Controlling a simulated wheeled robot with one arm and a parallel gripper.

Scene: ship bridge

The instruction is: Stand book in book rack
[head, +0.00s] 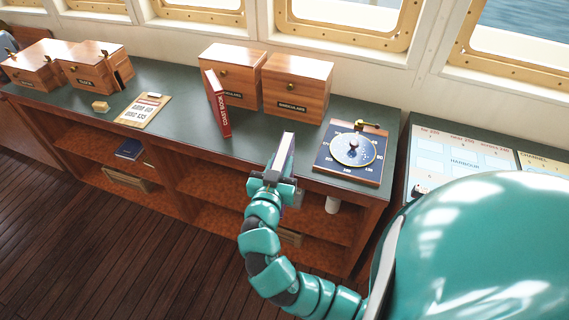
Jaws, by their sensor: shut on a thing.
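My gripper (279,172) is shut on a slim thing with a pale top edge and dark sides, which looks like a book (287,149) seen edge-on. It is held roughly upright by the front edge of the green counter. I cannot tell whether it touches the counter. A red book (217,103) with white lettering on its spine stands on the counter further back, to the left, slightly tilted, by a wooden box. No book rack can be made out for certain; my gripper and arm hide part of the counter's front and the shelves below.
Two wooden boxes (298,85) stand at the back of the counter (180,115). A dial instrument (352,152) lies to the right of my gripper. A clipboard (143,110) and more boxes (92,66) are at the left. Shelves below hold a blue book (130,149). Some counter between clipboard and red book is clear.

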